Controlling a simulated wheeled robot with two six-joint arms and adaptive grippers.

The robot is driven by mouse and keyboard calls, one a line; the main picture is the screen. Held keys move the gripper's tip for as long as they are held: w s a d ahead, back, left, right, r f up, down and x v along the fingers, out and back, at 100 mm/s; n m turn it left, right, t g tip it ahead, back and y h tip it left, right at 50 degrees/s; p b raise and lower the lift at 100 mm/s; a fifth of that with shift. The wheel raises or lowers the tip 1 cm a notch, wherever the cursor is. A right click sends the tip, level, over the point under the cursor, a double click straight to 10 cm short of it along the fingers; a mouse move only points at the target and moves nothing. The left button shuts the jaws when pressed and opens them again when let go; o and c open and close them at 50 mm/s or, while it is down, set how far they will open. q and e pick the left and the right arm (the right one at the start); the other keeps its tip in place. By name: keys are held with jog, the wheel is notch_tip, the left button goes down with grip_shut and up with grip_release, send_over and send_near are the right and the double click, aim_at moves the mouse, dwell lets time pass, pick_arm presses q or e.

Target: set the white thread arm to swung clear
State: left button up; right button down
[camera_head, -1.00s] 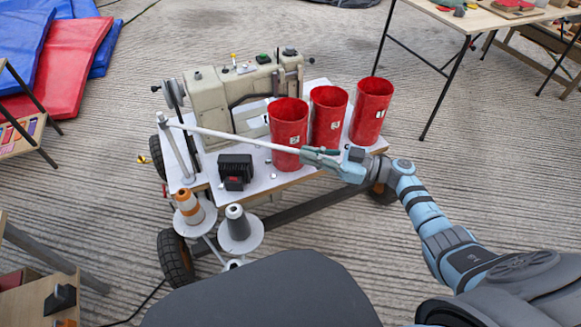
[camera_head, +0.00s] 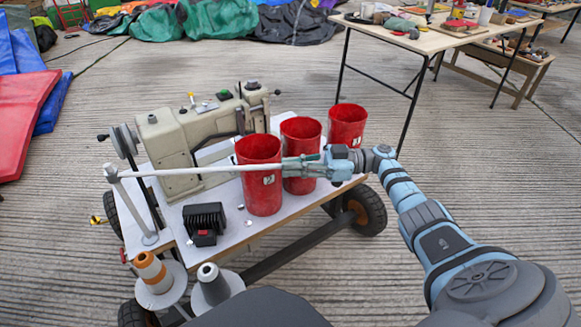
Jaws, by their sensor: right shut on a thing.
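The white thread arm (camera_head: 195,171) is a thin white rod. It runs from the top of a post (camera_head: 131,207) at the left end of the cart to the right, across the front of the sewing machine (camera_head: 172,145) and the red cups. My right gripper (camera_head: 292,168) is shut on the rod's far end, in front of the first two red cups. The fingertips partly overlap the cups in the picture, and I cannot tell whether they touch them. My left gripper is not in view.
Red cups (camera_head: 259,179), (camera_head: 299,133) and (camera_head: 347,124) stand on the white cart top (camera_head: 241,226). A black box (camera_head: 204,219) sits near its front edge. Thread cones (camera_head: 153,270) and (camera_head: 211,283) stand at the front left. A wooden table (camera_head: 440,40) is behind right.

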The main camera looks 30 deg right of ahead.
jog(key=c, duration=1.6)
grip_release()
jog(key=shift+s, duration=0.1)
jog(key=shift+c, duration=0.2)
jog(key=v, duration=0.7)
jog(key=shift+d, duration=0.2)
jog(key=shift+r, duration=0.1)
